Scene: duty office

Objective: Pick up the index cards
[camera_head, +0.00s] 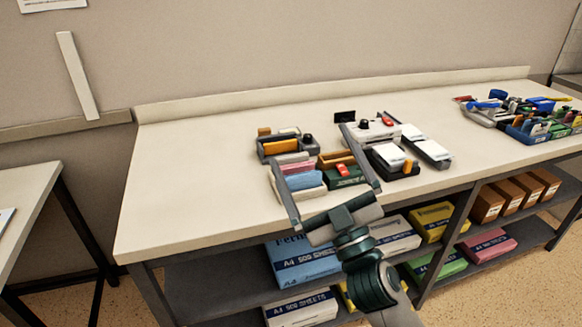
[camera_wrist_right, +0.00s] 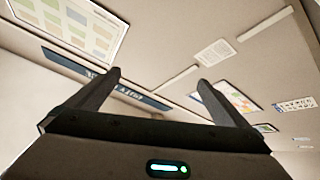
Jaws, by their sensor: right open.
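My right gripper (camera_head: 308,146) is open and empty, its two fingers spread wide above the front part of the bench and pointing toward the wall. It also shows in the right wrist view (camera_wrist_right: 158,78), with only wall and posters beyond the fingers. White card-like stacks, which may be the index cards (camera_head: 388,155), sit in a dark holder right of my right finger. A similar white stack (camera_head: 430,148) lies in a grey tray beside it. I cannot tell for certain which are the index cards. My left gripper is not in view.
Between and behind my fingers are a block with pink and blue parts (camera_head: 298,180) and a dark tray with an orange item (camera_head: 280,146). More office items crowd the bench's right end. The bench's left part (camera_head: 190,170) is clear. Paper packs fill the shelf below.

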